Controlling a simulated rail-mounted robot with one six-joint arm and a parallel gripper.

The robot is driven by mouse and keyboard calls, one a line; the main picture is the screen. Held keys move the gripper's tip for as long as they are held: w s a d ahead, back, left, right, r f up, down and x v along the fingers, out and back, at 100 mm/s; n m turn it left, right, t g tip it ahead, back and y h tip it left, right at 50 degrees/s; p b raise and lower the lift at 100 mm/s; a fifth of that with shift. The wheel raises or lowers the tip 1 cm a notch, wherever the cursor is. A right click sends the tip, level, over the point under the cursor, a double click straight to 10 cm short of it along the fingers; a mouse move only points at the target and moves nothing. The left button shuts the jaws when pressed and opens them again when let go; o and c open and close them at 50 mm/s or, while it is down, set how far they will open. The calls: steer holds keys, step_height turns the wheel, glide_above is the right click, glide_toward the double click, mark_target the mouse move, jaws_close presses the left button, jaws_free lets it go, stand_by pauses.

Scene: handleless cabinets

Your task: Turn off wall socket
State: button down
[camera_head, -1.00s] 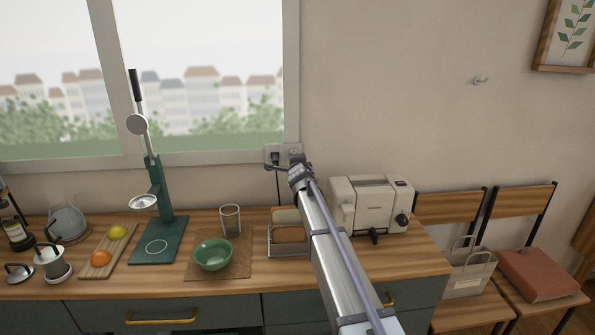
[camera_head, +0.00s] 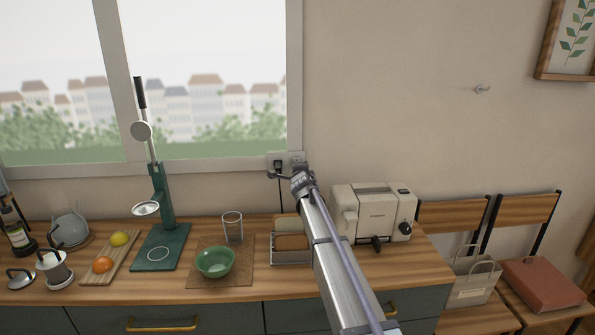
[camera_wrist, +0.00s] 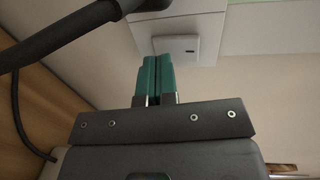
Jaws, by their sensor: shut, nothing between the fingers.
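The wall socket (camera_head: 273,158) is a light plate on the wall just right of the window's lower corner, with a black plug in it and a cord hanging down. In the wrist view, a pale square switch (camera_wrist: 188,42) on the socket plate is just beyond my fingertips. My gripper (camera_head: 298,170) is at the socket's right part and partly hides it in the head view. Its two teal fingers (camera_wrist: 155,62) are shut together and empty, pointing at the switch's lower left edge. I cannot tell whether they touch it.
A black plug and cord (camera_wrist: 60,38) cross the upper left of the wrist view, near the fingers. Below the socket, a bread rack (camera_head: 290,242) and a toaster (camera_head: 372,212) stand on the counter. A glass (camera_head: 232,226) and green bowl (camera_head: 215,263) are left.

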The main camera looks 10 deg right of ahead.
steer(key=s, duration=0.4)
steer(key=s+f+b, duration=0.1)
steer(key=s, duration=0.3)
steer(key=s+a, duration=0.1)
steer(key=s, duration=0.3)
steer(key=shift+s+f, duration=0.2)
steer(key=shift+s, duration=0.2)
steer(key=s+f+n+g+p, duration=0.2)
steer(key=s+n+g, duration=0.3)
steer(key=s, duration=0.9)
steer(key=s+f+n+g+p, duration=0.2)
steer(key=s+n+g, duration=0.4)
steer(key=s, duration=0.8)
steer(key=s+f+n+g+y+p, duration=0.1)
steer(key=s+f+n+g+p, duration=0.2)
steer(key=s, duration=1)
steer(key=n+g, duration=0.2)
steer(key=n, duration=0.2)
steer(key=shift+s+f+n+g, duration=0.25)
steer(key=shift+s+n+g, duration=0.05)
steer(key=shift+s+n, duration=0.1)
